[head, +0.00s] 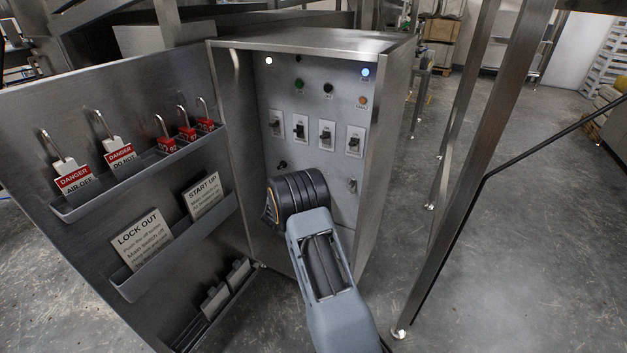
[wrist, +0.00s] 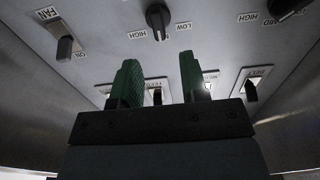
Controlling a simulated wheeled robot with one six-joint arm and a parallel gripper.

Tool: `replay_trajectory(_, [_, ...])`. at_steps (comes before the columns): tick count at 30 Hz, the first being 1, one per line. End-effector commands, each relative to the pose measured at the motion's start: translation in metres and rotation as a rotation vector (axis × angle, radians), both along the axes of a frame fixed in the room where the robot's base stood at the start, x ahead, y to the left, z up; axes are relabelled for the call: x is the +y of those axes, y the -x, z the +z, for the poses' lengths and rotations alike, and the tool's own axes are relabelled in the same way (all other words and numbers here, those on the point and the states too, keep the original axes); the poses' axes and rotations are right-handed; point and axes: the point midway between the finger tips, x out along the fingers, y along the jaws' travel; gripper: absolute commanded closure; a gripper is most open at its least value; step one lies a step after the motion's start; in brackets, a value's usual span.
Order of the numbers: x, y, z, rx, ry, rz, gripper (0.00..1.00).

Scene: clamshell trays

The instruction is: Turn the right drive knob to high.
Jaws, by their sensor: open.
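A dark drive knob (wrist: 158,16) sits at the top middle of the wrist view, between a HIGH label (wrist: 137,35) and a LOW label (wrist: 183,27). Its narrow end points down in that view, between the two labels. Another dark knob (wrist: 290,8) is cut off at the upper right; a knob (head: 282,165) also shows low on the panel in the head view. My gripper (wrist: 159,62) is open and empty, its green fingers apart from the middle knob. In the head view my arm hides the fingers and that middle knob.
The panel sits inside a steel cabinet (head: 390,60). A FAN switch (wrist: 65,47) and a row of toggle switches (head: 327,132) are near. The open door (head: 90,90) at left carries padlocks and signs. Steel posts (head: 470,170) stand to the right.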

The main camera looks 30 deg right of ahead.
Motion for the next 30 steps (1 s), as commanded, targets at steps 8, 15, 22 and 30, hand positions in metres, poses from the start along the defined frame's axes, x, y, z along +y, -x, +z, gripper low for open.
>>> replay_trajectory(8, [-0.039,-0.021,-0.002,-0.001,0.000,0.000,0.60])
replay_trajectory(15, [-0.055,-0.030,-0.001,0.000,-0.001,0.001,0.60])
replay_trajectory(22, [-0.058,-0.031,0.000,0.001,0.000,0.002,0.60])
replay_trajectory(30, [-0.057,-0.031,0.000,0.000,-0.001,0.002,0.72])
